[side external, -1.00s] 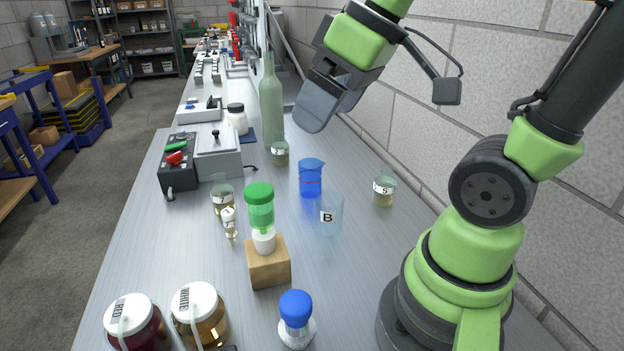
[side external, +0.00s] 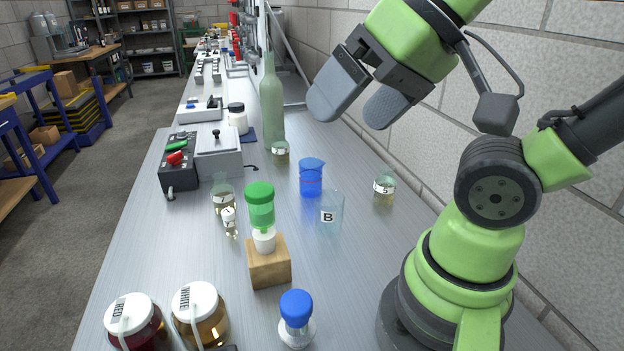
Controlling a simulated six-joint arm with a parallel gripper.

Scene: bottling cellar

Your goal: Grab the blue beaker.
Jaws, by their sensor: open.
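My gripper (side external: 345,118) is open and empty. It hangs in the air above and to the right of the blue beaker in the picture, with clear space between them. Both grey fingers show, pointing down and to the left.
A tall green bottle (side external: 271,105) and a small labelled beaker (side external: 280,154) stand behind the blue beaker. A beaker marked 5 (side external: 384,190) stands to the right. A green-capped piece on a wooden block (side external: 269,268) is in front. The block wall runs along the right.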

